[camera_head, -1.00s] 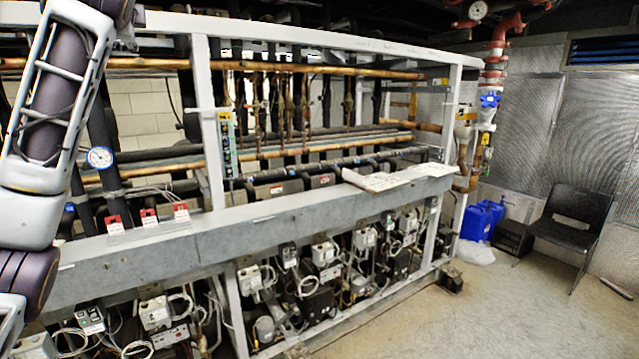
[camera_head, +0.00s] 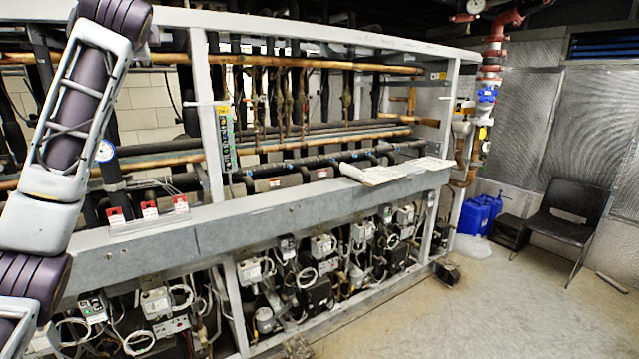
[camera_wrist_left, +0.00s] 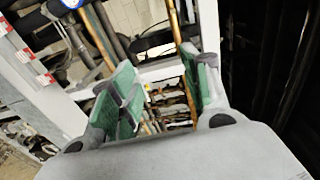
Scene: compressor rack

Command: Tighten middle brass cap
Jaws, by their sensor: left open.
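Several brass-coloured valves and upright pipes (camera_head: 285,97) stand in a row inside the rack frame in the head view. The middle brass cap is too small to pick out among them. My left arm comes in at the left edge of the head view, but its gripper fingers cannot be made out there. In the left wrist view my left gripper (camera_wrist_left: 163,90) is open, with green pads on both fingers and nothing held. Brass and copper fittings (camera_wrist_left: 175,110) show beyond the gap between the fingers, apart from them. My right gripper is in neither view.
The white rack frame (camera_head: 209,120) and a grey beam (camera_head: 270,221) stand in front of the piping. Papers (camera_head: 367,174) lie on the beam. A round gauge (camera_head: 105,151) is at left. Blue jugs (camera_head: 481,215) and a black chair (camera_head: 571,220) stand right.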

